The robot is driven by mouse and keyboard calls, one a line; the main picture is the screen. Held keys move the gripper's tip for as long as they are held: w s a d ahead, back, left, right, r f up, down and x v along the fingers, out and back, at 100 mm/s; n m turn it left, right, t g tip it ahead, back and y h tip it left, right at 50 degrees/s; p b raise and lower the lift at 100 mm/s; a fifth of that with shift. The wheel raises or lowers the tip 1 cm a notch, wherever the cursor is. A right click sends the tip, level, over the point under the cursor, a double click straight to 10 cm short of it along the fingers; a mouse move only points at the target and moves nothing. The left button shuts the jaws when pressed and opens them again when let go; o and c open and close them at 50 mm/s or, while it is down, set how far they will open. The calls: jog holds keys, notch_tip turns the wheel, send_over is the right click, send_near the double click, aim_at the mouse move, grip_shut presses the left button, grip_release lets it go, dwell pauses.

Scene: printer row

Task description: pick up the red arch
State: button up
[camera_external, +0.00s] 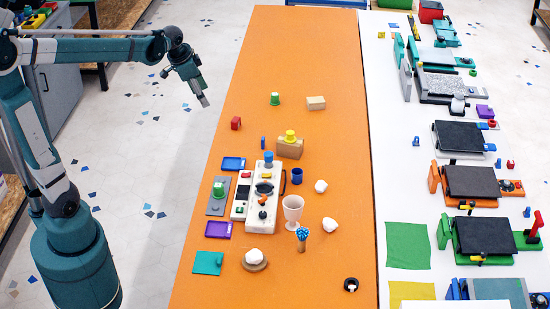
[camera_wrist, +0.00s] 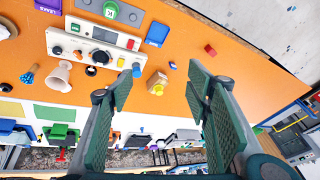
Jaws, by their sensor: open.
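A small red block (camera_external: 236,123), which looks like the red arch, sits on the orange table near its left edge, apart from other objects. It also shows in the wrist view (camera_wrist: 210,50), beyond the tip of the right finger. Its arch shape is too small to make out. My gripper (camera_external: 204,101) hangs in the air left of the table edge, above and to the left of the red block. In the wrist view my gripper (camera_wrist: 163,70) is open, its two fingers wide apart with nothing between them.
A green cup (camera_external: 275,99) and a tan block (camera_external: 316,103) stand to the right of the red block. A brown box with a yellow piece (camera_external: 290,137) and a white control panel (camera_external: 242,200) lie nearer the front. The table around the red block is clear.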

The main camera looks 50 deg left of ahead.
jog(key=w+a+f+m+g, duration=0.1)
jog(key=w+a+f, duration=0.15)
jog(key=w, duration=0.25)
jog(key=w+a+f+m, duration=0.1)
jog(key=w+a, duration=0.2)
jog(key=w, duration=0.2)
jog(key=m+g, duration=0.3)
jog(key=m, duration=0.2)
send_over(236, 119)
jog(key=shift+h, duration=0.3)
jog(key=f, duration=2.7)
jog(key=shift+s+d, duration=0.15)
jog(key=shift+d, duration=0.15)
jog(key=shift+a+f, duration=0.15)
jog(key=shift+f, duration=0.15)
jog(key=shift+f, duration=1.3)
